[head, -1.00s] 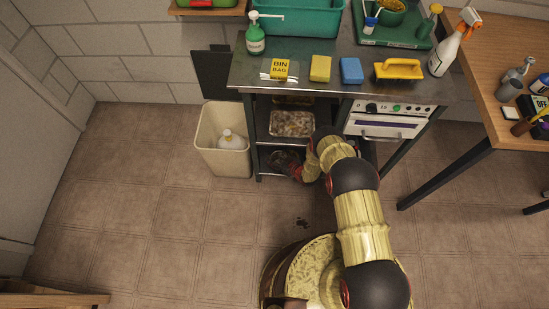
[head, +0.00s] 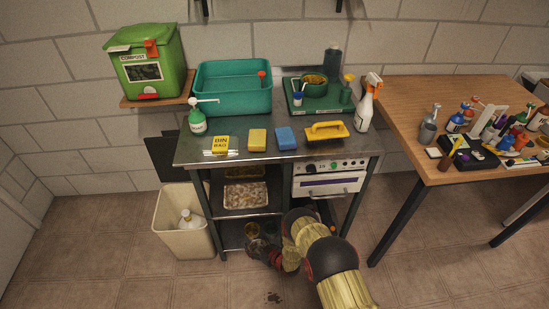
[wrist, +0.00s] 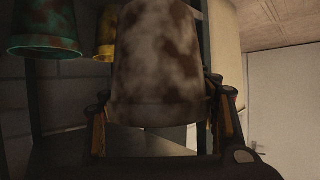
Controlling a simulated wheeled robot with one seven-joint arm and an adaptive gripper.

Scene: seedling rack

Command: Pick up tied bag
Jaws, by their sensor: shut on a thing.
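A white rounded bag with a narrow top (head: 187,218), apparently the tied bag, sits inside the beige bin (head: 183,240) left of the steel bench. My gripper (head: 262,252) is low at the bench's bottom shelf, to the right of the bin and apart from the bag. In the wrist view my gripper (wrist: 164,118) has its fingers on either side of a pale pot with brown stains (wrist: 160,65) and is shut on it. The bag does not show in the wrist view.
A yellow pot (wrist: 106,35) and a teal pot (wrist: 45,28) are beyond the held pot. A tray (head: 245,195) lies on the shelf above my gripper. Bench legs (head: 217,240) stand between bin and shelves.

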